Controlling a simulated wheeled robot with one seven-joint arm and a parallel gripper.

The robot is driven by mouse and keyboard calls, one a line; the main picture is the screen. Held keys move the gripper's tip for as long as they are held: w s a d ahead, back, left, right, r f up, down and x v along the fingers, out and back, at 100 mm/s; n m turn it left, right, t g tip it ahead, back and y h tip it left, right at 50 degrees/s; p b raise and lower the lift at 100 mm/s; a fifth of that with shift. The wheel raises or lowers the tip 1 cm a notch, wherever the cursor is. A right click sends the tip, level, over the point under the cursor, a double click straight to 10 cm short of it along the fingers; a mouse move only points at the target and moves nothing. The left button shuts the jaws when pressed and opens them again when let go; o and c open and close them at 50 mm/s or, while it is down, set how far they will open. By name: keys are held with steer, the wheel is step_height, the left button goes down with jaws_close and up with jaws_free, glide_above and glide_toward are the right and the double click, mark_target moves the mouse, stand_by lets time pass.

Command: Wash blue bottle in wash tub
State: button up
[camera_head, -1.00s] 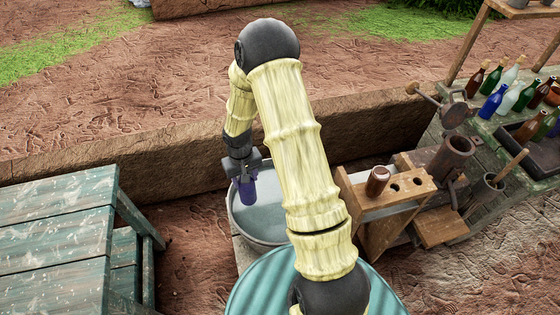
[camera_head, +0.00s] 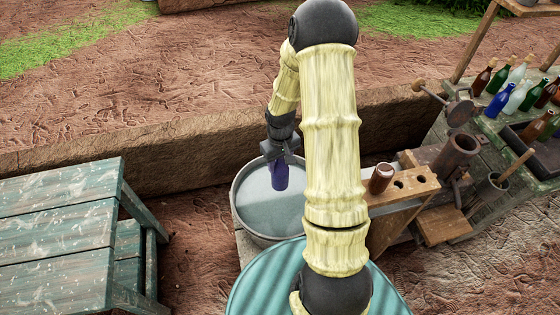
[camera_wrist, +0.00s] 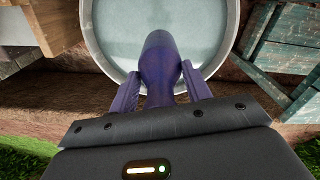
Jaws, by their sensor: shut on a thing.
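My gripper (camera_head: 279,156) is shut on the blue bottle (camera_head: 280,176), a dark purple-blue bottle hanging below the jaws in the head view. In the wrist view the bottle (camera_wrist: 160,65) sits between the two fingers (camera_wrist: 160,92), with its body pointing away over the water. The wash tub (camera_head: 238,212) is a round grey metal tub with pale water in it. The bottle is over the tub's opening. I cannot tell whether its lower end touches the water. My arm hides the right part of the tub in the head view.
A teal wooden table (camera_head: 60,230) stands at the left. A wooden rack with holes (camera_head: 412,188) holds a brown bottle (camera_head: 381,178) at the right. A bench behind it carries several bottles, including another blue one (camera_head: 498,101). A teal round surface (camera_head: 262,285) lies in front.

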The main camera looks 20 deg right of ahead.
mark_target(279, 185)
steer(key=f+b, duration=1)
steer(key=f, duration=0.2)
steer(key=shift+w+f, duration=0.15)
steer(key=shift+w, duration=0.05)
steer(key=shift+s+a+f+b, duration=0.1)
steer(key=shift+a+f+b, duration=0.05)
steer(key=shift+f+b, duration=0.6)
step_height(279, 185, down, 5)
steer(key=b, duration=0.3)
steer(key=shift+s+r, duration=0.1)
steer(key=shift+r, duration=0.05)
